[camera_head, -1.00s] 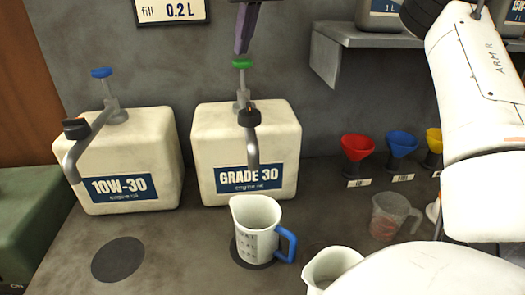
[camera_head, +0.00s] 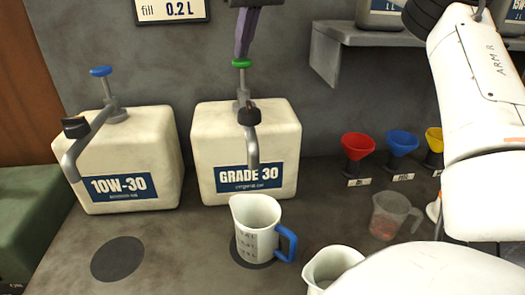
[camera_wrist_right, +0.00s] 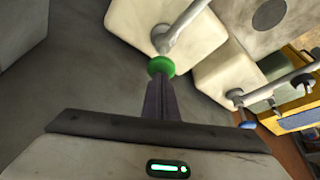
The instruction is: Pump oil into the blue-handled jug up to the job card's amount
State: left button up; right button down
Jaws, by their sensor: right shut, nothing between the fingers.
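The blue-handled jug (camera_head: 256,225) stands upright on a dark round mat (camera_head: 240,258), below the spout of the GRADE 30 oil container (camera_head: 205,150). The spout (camera_head: 251,150) points down over the jug's mouth; I cannot see the oil level inside. The pump's green knob (camera_head: 241,64) tops its stem. My right gripper (camera_head: 241,50) is shut and empty, its fingertips at the top of the green knob. In the right wrist view the shut fingers (camera_wrist_right: 161,80) meet the green knob (camera_wrist_right: 161,65). A job card (camera_head: 172,11) on the wall reads "fill 0.2 L". My left gripper is not in view.
A 10W-30 container (camera_head: 120,160) with a blue knob stands left, with an empty dark mat (camera_head: 118,259) before it. Another white jug (camera_head: 330,266) and a clear jug (camera_head: 390,215) stand right, near red (camera_head: 357,146) and blue (camera_head: 402,143) funnels.

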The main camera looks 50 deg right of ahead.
aim_at(245, 60)
jog(key=shift+f+b, duration=0.4)
jog(key=shift+f, duration=2.05)
jog(key=shift+r+p, duration=1.15)
jog(key=shift+r, duration=1.85)
jog(key=shift+f, duration=0.2)
jog(key=shift+f+b, duration=0.55)
jog(key=shift+f, duration=2.3)
jog(key=shift+r, duration=0.15)
